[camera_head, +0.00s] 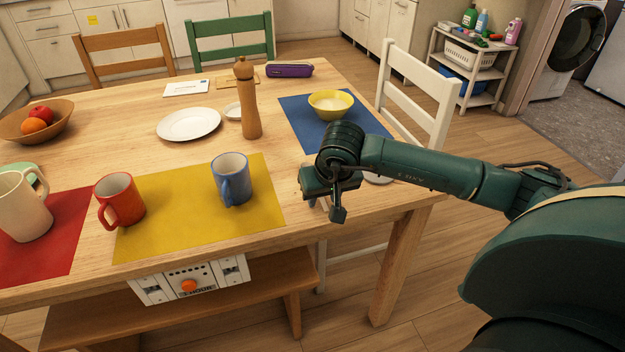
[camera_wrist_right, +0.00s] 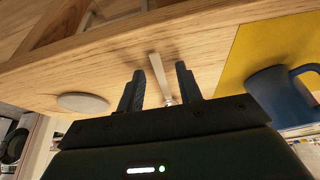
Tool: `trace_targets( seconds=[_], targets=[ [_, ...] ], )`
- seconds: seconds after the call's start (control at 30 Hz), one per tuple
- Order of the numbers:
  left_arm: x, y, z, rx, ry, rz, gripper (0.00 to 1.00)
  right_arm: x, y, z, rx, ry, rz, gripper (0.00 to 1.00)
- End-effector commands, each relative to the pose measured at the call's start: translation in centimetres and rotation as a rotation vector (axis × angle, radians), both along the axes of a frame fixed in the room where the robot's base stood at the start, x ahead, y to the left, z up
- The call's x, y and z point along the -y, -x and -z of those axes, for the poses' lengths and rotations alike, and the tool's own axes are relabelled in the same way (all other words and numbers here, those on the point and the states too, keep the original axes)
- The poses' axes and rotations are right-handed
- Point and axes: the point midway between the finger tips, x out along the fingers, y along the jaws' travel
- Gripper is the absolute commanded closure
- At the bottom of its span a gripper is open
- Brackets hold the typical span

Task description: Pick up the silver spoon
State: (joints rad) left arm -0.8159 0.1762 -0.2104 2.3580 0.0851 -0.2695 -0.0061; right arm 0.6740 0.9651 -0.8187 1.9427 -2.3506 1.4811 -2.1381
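The silver spoon (camera_wrist_right: 159,76) shows in the right wrist view as a narrow, pale strip on the wooden table, in line with the gap between my fingers. Its lower end is partly hidden by the gripper. My right gripper (camera_wrist_right: 159,90) is open, with a dark finger on either side of the strip and space beside it. In the head view my right gripper (camera_head: 324,203) is low over the table's near right edge, right of the yellow mat, and largely hides the spoon. My left gripper is not in view.
A blue mug (camera_head: 231,179) stands on the yellow mat (camera_head: 180,232) left of the gripper. A yellow bowl (camera_head: 331,104) sits on the blue mat (camera_head: 293,112) behind it. A grey disc (camera_wrist_right: 83,103) lies nearby. A white chair (camera_head: 420,90) stands at the right.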

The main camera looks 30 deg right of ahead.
Motion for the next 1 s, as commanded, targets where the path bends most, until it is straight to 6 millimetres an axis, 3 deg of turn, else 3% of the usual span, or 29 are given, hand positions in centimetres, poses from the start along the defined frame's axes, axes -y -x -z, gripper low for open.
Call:
trace_targets(
  seconds=[0.47, 0.87, 1.0],
  targets=[
    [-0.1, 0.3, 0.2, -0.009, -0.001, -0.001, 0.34, 0.0, 0.0, -0.1, 0.0, 0.0, 0.001, 1.0],
    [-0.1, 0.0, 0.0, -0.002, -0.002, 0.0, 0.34, 0.0, 0.0, -0.2, 0.001, 0.0, 0.001, 1.0],
    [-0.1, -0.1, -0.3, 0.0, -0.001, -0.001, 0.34, 0.0, -0.1, -1.8, 0.006, 0.0, 0.001, 1.0]
  ],
)
